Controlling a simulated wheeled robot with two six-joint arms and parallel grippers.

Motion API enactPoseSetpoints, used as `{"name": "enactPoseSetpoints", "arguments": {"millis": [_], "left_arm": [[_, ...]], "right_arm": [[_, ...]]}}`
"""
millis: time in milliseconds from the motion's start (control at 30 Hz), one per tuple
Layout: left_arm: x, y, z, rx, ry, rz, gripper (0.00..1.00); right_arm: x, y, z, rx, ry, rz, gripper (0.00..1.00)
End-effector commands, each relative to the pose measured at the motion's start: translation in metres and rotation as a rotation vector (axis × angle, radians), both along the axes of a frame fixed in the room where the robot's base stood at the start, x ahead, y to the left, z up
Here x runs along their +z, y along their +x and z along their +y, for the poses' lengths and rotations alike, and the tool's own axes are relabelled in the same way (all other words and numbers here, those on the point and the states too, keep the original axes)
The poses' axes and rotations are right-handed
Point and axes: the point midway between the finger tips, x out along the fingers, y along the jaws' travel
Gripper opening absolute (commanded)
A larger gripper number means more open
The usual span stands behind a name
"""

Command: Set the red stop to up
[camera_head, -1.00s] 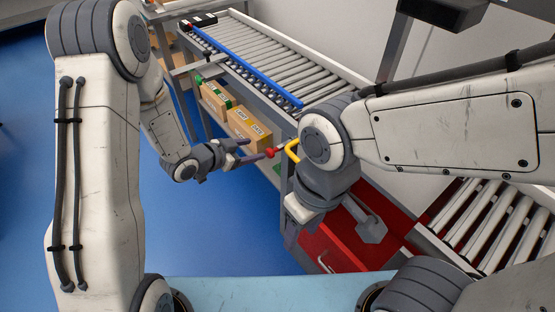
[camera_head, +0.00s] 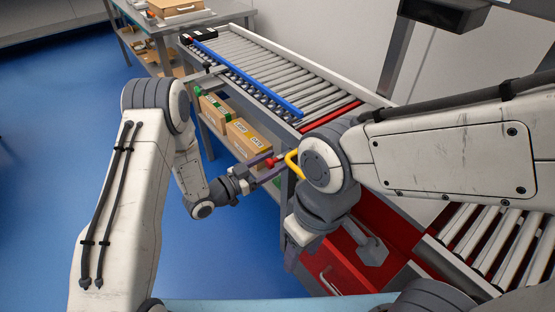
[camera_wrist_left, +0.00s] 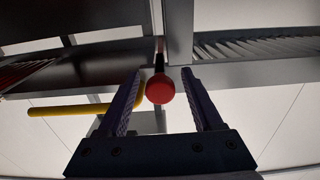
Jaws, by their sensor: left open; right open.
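A red ball knob (camera_head: 270,162) sits at the near end of the roller conveyor, beside a yellow bent handle (camera_head: 291,160). In the left wrist view the knob (camera_wrist_left: 160,89) is on a dark stem between the fingers. A red bar (camera_head: 331,116) shows across the conveyor's near end. My left gripper (camera_head: 272,169) is open around the knob, with gaps on both sides in the wrist view. My right gripper (camera_head: 372,250) is open and empty, hanging low before the red cabinet; my right forearm hides part of the conveyor end.
The conveyor (camera_head: 265,70) has a blue side rail (camera_head: 245,78). Cardboard boxes (camera_head: 247,138) stand on a shelf below it. A red cabinet (camera_head: 345,270) and a second roller track (camera_head: 490,240) are at the right. Blue floor at left is clear.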

Motion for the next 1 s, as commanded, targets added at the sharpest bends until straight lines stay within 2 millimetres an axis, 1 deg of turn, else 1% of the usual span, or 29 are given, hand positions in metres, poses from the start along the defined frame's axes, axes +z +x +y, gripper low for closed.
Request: {"name": "enactPoseSetpoints", "arguments": {"millis": [33,167,500,567,600,667,700,1000], "left_arm": [[0.000,0.004,-0.006,-0.003,0.001,-0.002,0.67],[-0.001,0.010,-0.015,-0.001,0.002,0.001,0.67],[0.000,0.013,-0.018,0.001,0.002,0.001,0.67],[0.000,0.013,-0.018,0.001,0.002,0.001,0.44],[0.000,0.013,-0.018,0.001,0.002,0.001,0.29],[0.000,0.013,-0.017,0.001,0.002,0.001,0.06],[0.000,0.013,-0.017,0.001,0.002,0.001,0.00],[0.000,0.013,-0.017,0.001,0.002,0.001,0.00]], "right_arm": [[0.000,0.000,0.000,0.000,0.000,0.000,0.50],[0.000,0.000,0.000,0.000,0.000,0.000,0.50],[0.000,0.000,0.000,0.000,0.000,0.000,0.50],[0.000,0.000,0.000,0.000,0.000,0.000,0.50],[0.000,0.000,0.000,0.000,0.000,0.000,0.50],[0.000,0.000,0.000,0.000,0.000,0.000,0.50],[0.000,0.000,0.000,0.000,0.000,0.000,0.50],[0.000,0.000,0.000,0.000,0.000,0.000,0.50]]}}
